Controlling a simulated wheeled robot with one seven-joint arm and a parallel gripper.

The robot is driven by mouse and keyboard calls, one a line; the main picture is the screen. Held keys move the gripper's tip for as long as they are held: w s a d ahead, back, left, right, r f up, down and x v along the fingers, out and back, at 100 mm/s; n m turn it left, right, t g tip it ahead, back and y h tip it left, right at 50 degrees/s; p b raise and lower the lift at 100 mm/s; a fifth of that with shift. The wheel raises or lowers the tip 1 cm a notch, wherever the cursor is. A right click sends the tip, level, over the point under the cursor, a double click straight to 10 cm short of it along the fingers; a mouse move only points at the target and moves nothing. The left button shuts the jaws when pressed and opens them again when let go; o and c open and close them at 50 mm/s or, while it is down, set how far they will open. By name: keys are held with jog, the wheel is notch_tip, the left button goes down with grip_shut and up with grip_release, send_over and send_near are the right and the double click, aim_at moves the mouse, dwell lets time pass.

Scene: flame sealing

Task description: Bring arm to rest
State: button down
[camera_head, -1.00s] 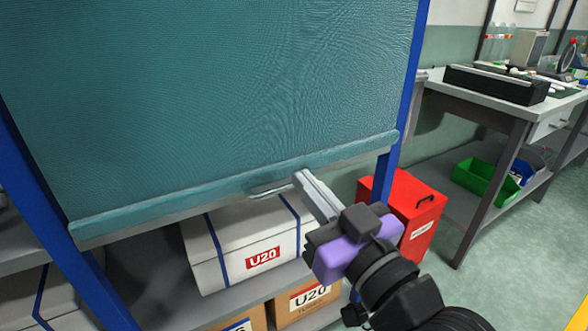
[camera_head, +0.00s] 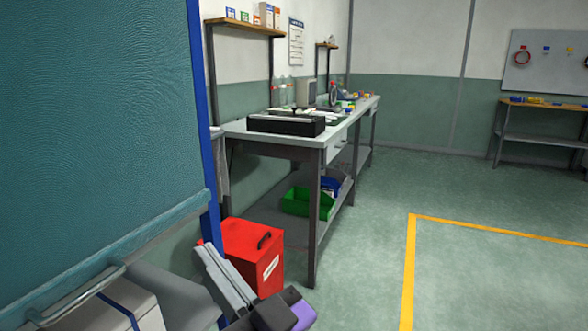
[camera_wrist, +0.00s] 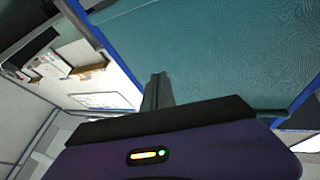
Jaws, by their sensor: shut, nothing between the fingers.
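My gripper (camera_head: 222,278) is at the bottom of the head view, with its two grey fingers together and nothing between them. Its purple and black body is partly cut off by the lower edge. The fingers also show together in the wrist view (camera_wrist: 158,92), in front of the teal shutter (camera_wrist: 210,50). In the head view the teal shutter (camera_head: 95,120) fills the left side, with a metal handle (camera_head: 75,295) along its bottom edge. The fingers are to the right of the handle and apart from it.
A red box (camera_head: 250,250) stands on the floor just beyond my fingers. A workbench (camera_head: 235,130) with a black case (camera_head: 286,124) on top and a green bin (camera_head: 305,203) below stands behind it. The floor on the right, marked by a yellow line (camera_head: 411,260), is clear.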

jog(key=s+d+f+m+t+h, duration=0.35)
jog(key=d+f+h, duration=0.25)
jog(key=d+f, duration=0.3)
jog(key=s+d+f+m+t+h, duration=0.2)
jog(key=s+d+f+m+h, duration=0.3)
jog(key=d, duration=0.5)
jog(key=s+d+f+g+h, duration=0.2)
jog(key=s+d+f, duration=0.25)
jog(key=s, duration=0.35)
jog(key=s+d+f+g+h, duration=0.1)
jog(key=s+d+f+g, duration=0.15)
jog(key=s+f, duration=0.35)
jog(key=s+d+f+g+h, duration=0.2)
jog(key=s+d+f, duration=0.2)
jog(key=s, duration=0.5)
notch_tip(320, 180, up, 22)
jog(key=p, duration=2.1)
jog(key=shift+w+d+n+t, duration=0.2)
jog(key=shift+w+n+t, duration=0.1)
jog(key=shift+w+n, duration=0.15)
